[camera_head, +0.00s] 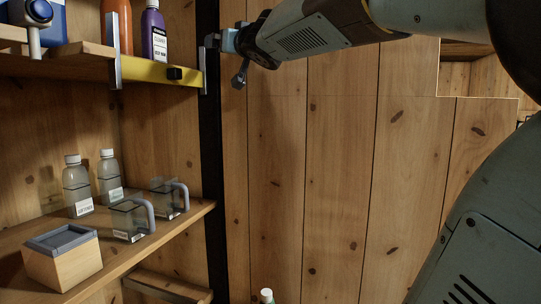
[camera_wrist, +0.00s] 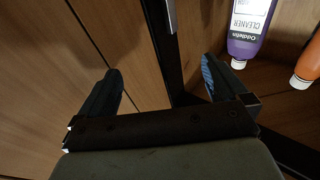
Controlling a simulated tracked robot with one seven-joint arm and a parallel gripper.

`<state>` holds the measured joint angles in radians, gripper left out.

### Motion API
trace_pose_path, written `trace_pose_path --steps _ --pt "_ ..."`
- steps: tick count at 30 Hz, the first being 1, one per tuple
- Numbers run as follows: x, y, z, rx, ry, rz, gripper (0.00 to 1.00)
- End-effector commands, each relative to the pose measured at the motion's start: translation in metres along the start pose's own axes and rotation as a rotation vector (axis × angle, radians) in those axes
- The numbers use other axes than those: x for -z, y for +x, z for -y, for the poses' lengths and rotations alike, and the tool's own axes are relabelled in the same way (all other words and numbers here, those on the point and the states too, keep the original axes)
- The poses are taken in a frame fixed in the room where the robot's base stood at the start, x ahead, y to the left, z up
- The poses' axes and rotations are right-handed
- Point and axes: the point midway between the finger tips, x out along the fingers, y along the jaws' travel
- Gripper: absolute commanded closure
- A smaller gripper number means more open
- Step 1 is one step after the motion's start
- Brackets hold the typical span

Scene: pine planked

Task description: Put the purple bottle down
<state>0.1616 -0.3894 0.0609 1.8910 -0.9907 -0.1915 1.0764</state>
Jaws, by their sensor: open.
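The purple bottle (camera_head: 154,34) stands upright on the upper shelf (camera_head: 145,70), near its right end. Its top is at the picture's edge, and it has a white label. In the wrist view the purple bottle (camera_wrist: 246,32) shows at the upper right, cap toward the bottom of the picture, outside my fingers. My gripper (camera_head: 225,60) is to the right of the bottle and apart from it, beside the shelf's end. In the wrist view my gripper (camera_wrist: 162,68) has its two dark fingers spread wide with nothing between them.
An orange bottle (camera_head: 119,27) stands left of the purple one, with a blue container (camera_head: 53,24) farther left. A dark post (camera_head: 211,150) runs by the shelf end. The lower shelf (camera_head: 150,243) holds clear bottles, two mugs and a wooden box (camera_head: 62,263). Plank wall fills the middle.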

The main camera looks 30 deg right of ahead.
Motion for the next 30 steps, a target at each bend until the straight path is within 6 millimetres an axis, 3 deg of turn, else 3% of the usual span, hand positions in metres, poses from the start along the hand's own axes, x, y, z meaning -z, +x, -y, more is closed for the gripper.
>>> trace_pose_path --steps 3,7,12,15,18,21,24,30 --pt "-0.060 -0.043 -0.025 -0.169 -0.006 0.154 0.00" --pt "-0.141 -0.102 -0.042 -0.289 -0.015 0.400 0.00" --pt "-0.246 -0.192 -0.037 -0.304 -0.023 0.769 0.00" --pt "-0.295 -0.241 -0.024 -0.251 -0.022 0.959 0.00" --pt "-0.329 -0.282 -0.009 -0.181 -0.016 1.104 0.00" --pt "-0.349 -0.309 0.002 -0.123 -0.011 1.196 0.00" --pt "-0.358 -0.322 0.005 -0.090 -0.008 1.240 0.00" --pt "-0.360 -0.324 0.006 -0.083 -0.009 1.249 0.00"
